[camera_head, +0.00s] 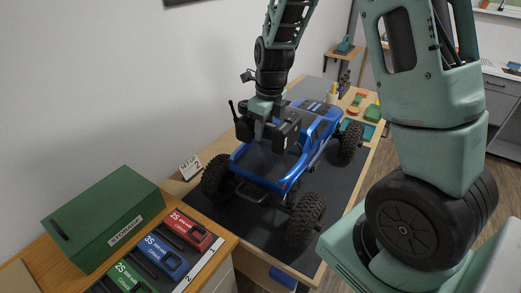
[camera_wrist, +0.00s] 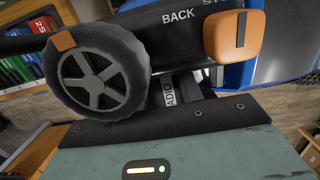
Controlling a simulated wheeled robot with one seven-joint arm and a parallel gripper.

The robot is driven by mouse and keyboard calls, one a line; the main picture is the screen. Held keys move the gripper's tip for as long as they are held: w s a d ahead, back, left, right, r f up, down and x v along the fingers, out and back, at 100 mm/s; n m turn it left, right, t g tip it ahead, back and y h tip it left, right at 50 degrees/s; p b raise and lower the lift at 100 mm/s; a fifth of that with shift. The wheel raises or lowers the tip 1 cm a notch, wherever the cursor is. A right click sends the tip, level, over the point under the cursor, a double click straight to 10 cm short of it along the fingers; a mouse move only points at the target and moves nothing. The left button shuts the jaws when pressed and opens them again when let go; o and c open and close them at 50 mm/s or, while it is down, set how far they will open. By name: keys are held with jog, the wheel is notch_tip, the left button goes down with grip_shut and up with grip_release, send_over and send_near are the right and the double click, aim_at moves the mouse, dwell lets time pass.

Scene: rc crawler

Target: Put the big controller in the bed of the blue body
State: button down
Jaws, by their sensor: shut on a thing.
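The big controller (camera_head: 286,134) is a black radio unit with a thin antenna, held above the blue body in the head view. In the wrist view it (camera_wrist: 185,45) shows a grey-spoked wheel, an orange block and the word BACK. My gripper (camera_head: 265,122) is shut on it from above. The blue body (camera_head: 322,112) sits on a crawler with big black tyres. The near, dark, open part of the body, framed by blue sides, lies below the controller, partly hidden by it. I cannot tell whether the controller touches the body.
The crawler stands on a dark mat (camera_head: 270,243) on a wooden bench. A green box (camera_head: 103,218) and red, blue and green battery packs (camera_head: 190,228) lie at the near left. A small white sign (camera_head: 190,168) stands beside the crawler. Small coloured parts lie at the far right.

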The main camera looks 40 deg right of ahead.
jog(key=shift+f+p, duration=0.65)
jog(key=shift+f, duration=3.25)
